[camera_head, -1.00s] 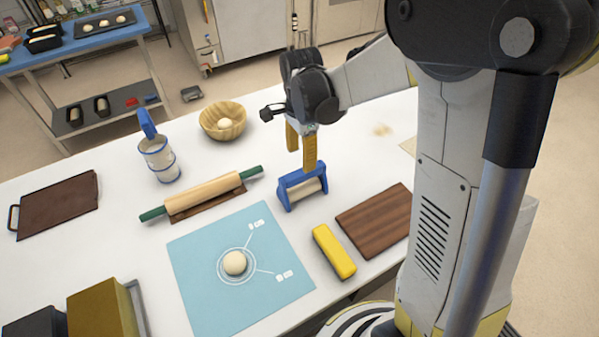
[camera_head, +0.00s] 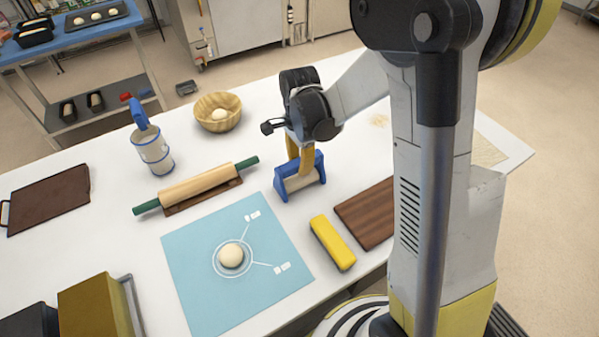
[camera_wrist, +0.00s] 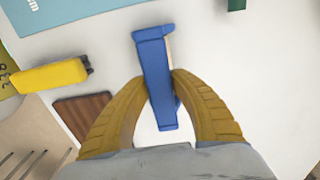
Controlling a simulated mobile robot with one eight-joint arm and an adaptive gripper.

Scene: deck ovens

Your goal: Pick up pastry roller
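The pastry roller (camera_head: 300,177) has a blue frame and a pale roller. It stands upright on the white table, right of the blue mat's top corner. My gripper (camera_head: 300,165) has come down onto it from above. In the wrist view the blue top bar of the pastry roller (camera_wrist: 157,85) lies between the two yellow fingertips (camera_wrist: 160,80). Both tips appear to touch the bar's sides, so the gripper looks shut on it. The pale roller is mostly hidden under the bar there.
A rolling pin (camera_head: 197,187) lies left of the pastry roller. The blue mat (camera_head: 200,290) holds a dough ball. A wooden bowl (camera_head: 218,112) and a blue-and-white canister (camera_head: 153,152) stand behind.

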